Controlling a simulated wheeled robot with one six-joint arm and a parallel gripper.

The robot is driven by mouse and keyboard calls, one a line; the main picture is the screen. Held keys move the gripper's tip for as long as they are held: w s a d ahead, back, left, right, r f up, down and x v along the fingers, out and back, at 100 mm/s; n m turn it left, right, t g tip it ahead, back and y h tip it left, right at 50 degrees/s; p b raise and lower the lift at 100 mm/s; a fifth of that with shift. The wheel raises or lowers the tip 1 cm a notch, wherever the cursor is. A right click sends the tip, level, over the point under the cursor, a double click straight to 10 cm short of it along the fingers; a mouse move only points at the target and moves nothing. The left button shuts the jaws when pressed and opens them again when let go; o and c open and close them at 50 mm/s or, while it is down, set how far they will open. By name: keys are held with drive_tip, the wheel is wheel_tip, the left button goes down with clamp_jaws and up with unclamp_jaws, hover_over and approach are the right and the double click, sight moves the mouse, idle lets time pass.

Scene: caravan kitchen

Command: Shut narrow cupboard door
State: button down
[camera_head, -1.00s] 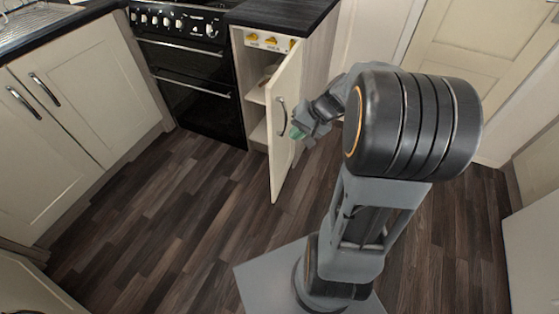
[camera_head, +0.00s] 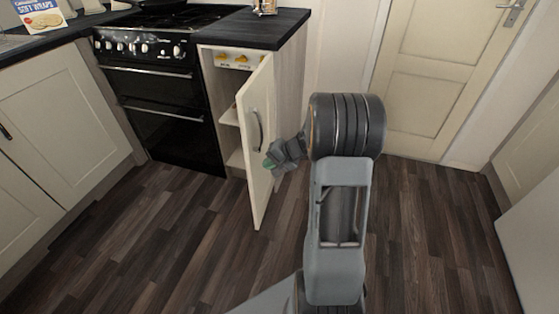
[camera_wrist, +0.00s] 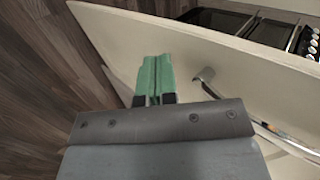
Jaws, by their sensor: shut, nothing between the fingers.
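The narrow cupboard door (camera_head: 259,150) is cream with a curved metal handle (camera_head: 256,130). It stands open, swung out from the narrow cupboard (camera_head: 230,108) beside the oven. My gripper (camera_head: 270,165) is at the door's outer face, just below the handle. In the wrist view, my gripper's green fingertips (camera_wrist: 154,75) are together with nothing between them, in front of the door panel (camera_wrist: 205,65). The handle (camera_wrist: 207,76) is right of the fingers, outside them. I cannot tell whether the fingertips touch the door.
Cream cupboards (camera_head: 62,110) line the left wall. A cream room door (camera_head: 425,75) is at the back right. The wood floor (camera_head: 150,240) is clear.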

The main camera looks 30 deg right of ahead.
sight(251, 164)
drive_tip(key=shift+w+a, duration=1.45)
